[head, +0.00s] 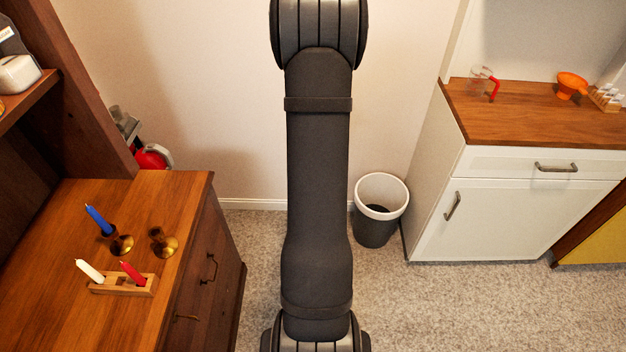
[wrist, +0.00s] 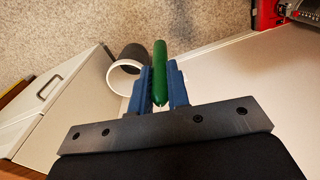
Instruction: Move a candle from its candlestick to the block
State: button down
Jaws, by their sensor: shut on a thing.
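My gripper (wrist: 161,88) shows in the wrist view with its blue fingers shut on a green candle (wrist: 160,55). The candle sticks out past the fingertips, in the air away from the furniture. The wooden block (head: 142,290) lies on the brown cabinet top at the lower left of the head view. A white candle (head: 89,270) and a red candle (head: 132,273) stand in it. Behind it, a blue candle (head: 97,218) stands in a brass candlestick (head: 122,245). To its right is an empty brass candlestick (head: 164,245). My gripper is outside the head view.
A wooden hutch side (head: 90,90) rises at the left. A waste bin (head: 378,220) stands on the carpet at centre right. A white cabinet (head: 510,210) at the right carries an orange funnel-like item (head: 571,84) and a red-handled item (head: 494,88).

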jog(key=w+a+r, duration=0.1)
jog(key=a+r, duration=0.7)
jog(key=s+a+n, duration=0.2)
jog(key=s+a, duration=0.1)
jog(key=a, duration=0.5)
jog(key=s+a+n, duration=0.1)
jog(key=s+a, duration=0.3)
jog(key=a, duration=0.4)
jog(key=s+a+n, duration=0.4)
jog(key=s+a, duration=0.7)
jog(key=s, duration=0.4)
jog(key=s+a+n, duration=0.4)
jog(key=s+a, duration=0.8)
jog(key=s, duration=0.3)
notch_tip(320, 180, down, 6)
jog(key=shift+s+d, duration=0.15)
jog(key=shift+f, duration=1.75)
jog(key=c, duration=1.3)
grip_release()
